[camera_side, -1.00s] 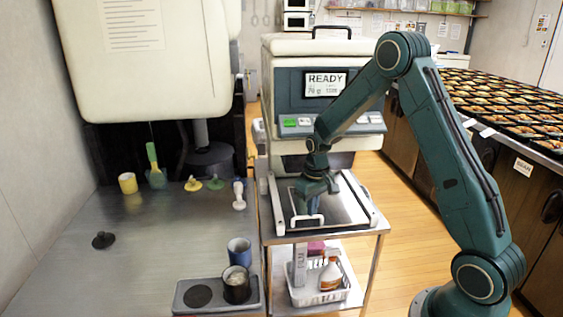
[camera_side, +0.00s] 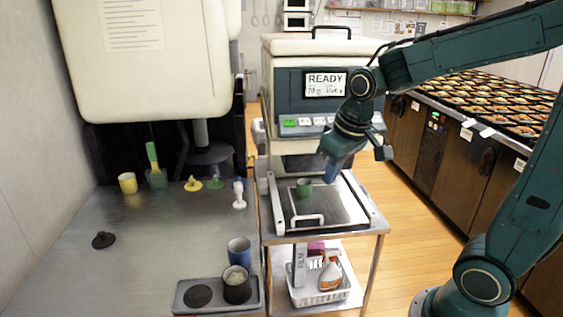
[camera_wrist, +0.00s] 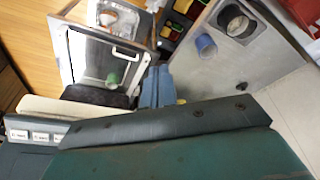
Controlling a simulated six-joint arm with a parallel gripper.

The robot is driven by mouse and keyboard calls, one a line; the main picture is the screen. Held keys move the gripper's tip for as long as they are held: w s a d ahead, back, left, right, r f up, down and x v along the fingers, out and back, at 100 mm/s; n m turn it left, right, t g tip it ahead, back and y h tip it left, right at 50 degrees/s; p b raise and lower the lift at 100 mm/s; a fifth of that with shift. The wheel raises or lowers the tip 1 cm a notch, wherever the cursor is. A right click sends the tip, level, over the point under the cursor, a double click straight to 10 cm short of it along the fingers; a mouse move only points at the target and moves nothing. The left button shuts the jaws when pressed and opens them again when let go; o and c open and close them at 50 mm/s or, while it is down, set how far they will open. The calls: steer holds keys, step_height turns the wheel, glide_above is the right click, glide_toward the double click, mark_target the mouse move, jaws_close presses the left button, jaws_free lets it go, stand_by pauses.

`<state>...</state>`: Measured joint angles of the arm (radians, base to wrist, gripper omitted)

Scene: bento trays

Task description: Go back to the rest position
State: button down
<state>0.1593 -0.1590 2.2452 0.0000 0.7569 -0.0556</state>
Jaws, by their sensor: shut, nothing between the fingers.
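My gripper (camera_side: 333,172) has blue fingers and is shut and empty. In the side view it hangs tilted above the right part of the metal tray plate (camera_side: 335,208) on the cart, in front of the sealing machine. Its fingers also show in the wrist view (camera_wrist: 157,85). A small green cup (camera_side: 304,188) stands on the plate to the left of my gripper, apart from it. The cup also shows in the wrist view (camera_wrist: 114,76).
The machine (camera_side: 290,85) with a READY screen stands behind the plate. The steel counter (camera_side: 120,250) at left holds a blue cup (camera_side: 239,251), a dark pot (camera_side: 236,291) and a yellow cup (camera_side: 128,183). Many filled bento trays (camera_side: 490,100) cover the right counter. The floor between is clear.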

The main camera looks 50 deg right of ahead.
steer(key=s+a+r+t, duration=0.1)
steer(key=s+a+r, duration=0.1)
steer(key=s, duration=0.4)
steer(key=s+a+r+n+t, duration=0.1)
steer(key=s+a, duration=0.2)
steer(key=s, duration=0.4)
steer(key=shift+s+r+y, duration=0.2)
steer(key=shift+r+y, duration=0.1)
steer(key=shift+r, duration=0.1)
